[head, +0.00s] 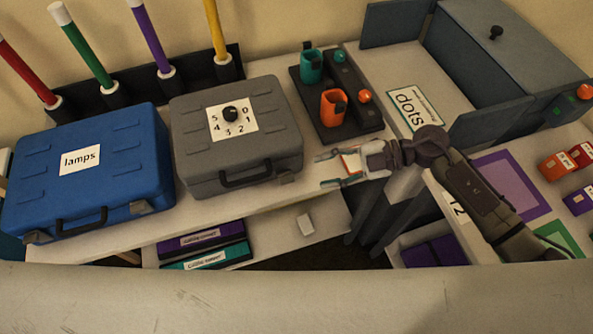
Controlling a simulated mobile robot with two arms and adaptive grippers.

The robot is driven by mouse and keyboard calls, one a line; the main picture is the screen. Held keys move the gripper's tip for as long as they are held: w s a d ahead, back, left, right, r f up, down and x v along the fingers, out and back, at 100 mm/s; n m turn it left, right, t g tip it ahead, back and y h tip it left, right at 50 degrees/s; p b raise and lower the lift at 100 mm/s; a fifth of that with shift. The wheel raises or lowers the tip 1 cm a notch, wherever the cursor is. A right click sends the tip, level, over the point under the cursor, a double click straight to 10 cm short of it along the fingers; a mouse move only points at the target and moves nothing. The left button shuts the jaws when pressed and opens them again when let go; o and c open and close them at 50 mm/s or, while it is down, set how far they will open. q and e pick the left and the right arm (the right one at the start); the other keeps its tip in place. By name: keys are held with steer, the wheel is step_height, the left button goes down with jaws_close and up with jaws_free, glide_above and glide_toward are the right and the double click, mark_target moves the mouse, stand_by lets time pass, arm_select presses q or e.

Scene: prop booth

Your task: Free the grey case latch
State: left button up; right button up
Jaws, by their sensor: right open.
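The grey case (190,140) stands closed on the bench, left of the picture's middle. Its lid carries a white plate with a black dial (231,114) and numbers. A dark handle (246,177) is on its front. A small grey latch (287,179) shows at the right end of the front; I cannot tell its exact state. My right gripper (326,170) comes from the right, open, with its fingers pointing left at the latch. A small gap separates the fingertips from the latch. My left gripper is not in view.
A closed blue case (110,138) labelled "lamps" stands at the left. A dark holder (351,116) with teal and orange items stands behind the gripper. Coloured tubes line the back. Binders (205,240) lie below.

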mark_target(289, 179)
steer(key=p+x, duration=0.1)
steer(key=x, duration=0.6)
steer(key=shift+a+f, duration=0.15)
steer(key=shift+a, duration=0.05)
jaws_close()
